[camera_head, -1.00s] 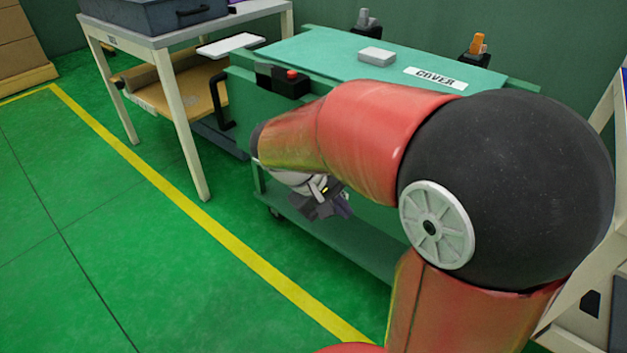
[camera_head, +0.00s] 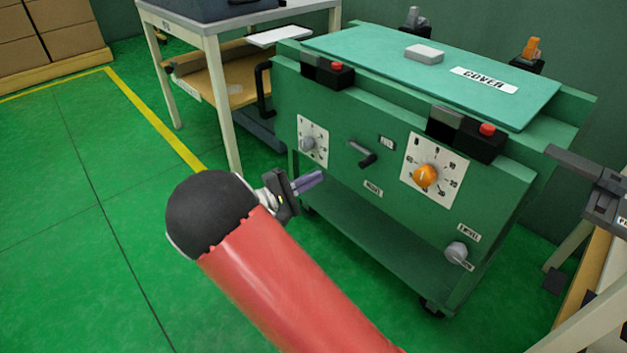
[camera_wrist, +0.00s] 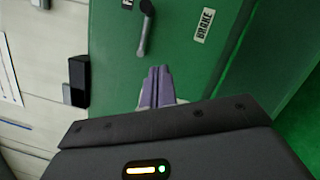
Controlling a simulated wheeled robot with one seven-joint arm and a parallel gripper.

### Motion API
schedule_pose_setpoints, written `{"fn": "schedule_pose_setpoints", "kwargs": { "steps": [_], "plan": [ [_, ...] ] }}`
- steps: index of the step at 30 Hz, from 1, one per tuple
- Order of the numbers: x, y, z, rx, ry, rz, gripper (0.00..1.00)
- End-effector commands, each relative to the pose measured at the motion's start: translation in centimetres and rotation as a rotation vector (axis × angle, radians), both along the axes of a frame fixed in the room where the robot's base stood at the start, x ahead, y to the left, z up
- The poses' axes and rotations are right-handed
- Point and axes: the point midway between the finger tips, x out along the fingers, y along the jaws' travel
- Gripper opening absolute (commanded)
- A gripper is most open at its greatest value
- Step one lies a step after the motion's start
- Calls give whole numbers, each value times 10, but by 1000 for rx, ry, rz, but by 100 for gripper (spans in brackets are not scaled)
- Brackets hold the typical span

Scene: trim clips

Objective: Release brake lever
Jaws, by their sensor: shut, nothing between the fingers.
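In the head view, the green cabinet's front carries a small dark lever (camera_head: 364,155) between two dials, with small labels above and below it. The wrist view shows a grey lever (camera_wrist: 144,35) beside a white label (camera_wrist: 203,25) that reads BRAKE; it appears to be the same lever. My gripper (camera_head: 318,178) is in front of the cabinet, left of and slightly below the lever in the head view. Its purple fingers (camera_wrist: 158,72) are together and empty. They point toward the lever in the wrist view and appear apart from it.
The cabinet front also has a grey dial (camera_head: 307,144), an orange knob (camera_head: 425,176) and a grey knob (camera_head: 456,252). Black clamps with red buttons (camera_head: 487,129) sit along the top edge near the cover (camera_head: 440,72). A side table (camera_head: 225,130) stands left. Green floor lies open at left.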

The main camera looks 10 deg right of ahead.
Motion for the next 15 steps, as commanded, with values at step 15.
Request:
{"fn": "schedule_pose_setpoints", "kwargs": {
  "steps": [15],
  "plan": [
    [6, -79, 22, 2, 3, -3, 0]
  ]
}}
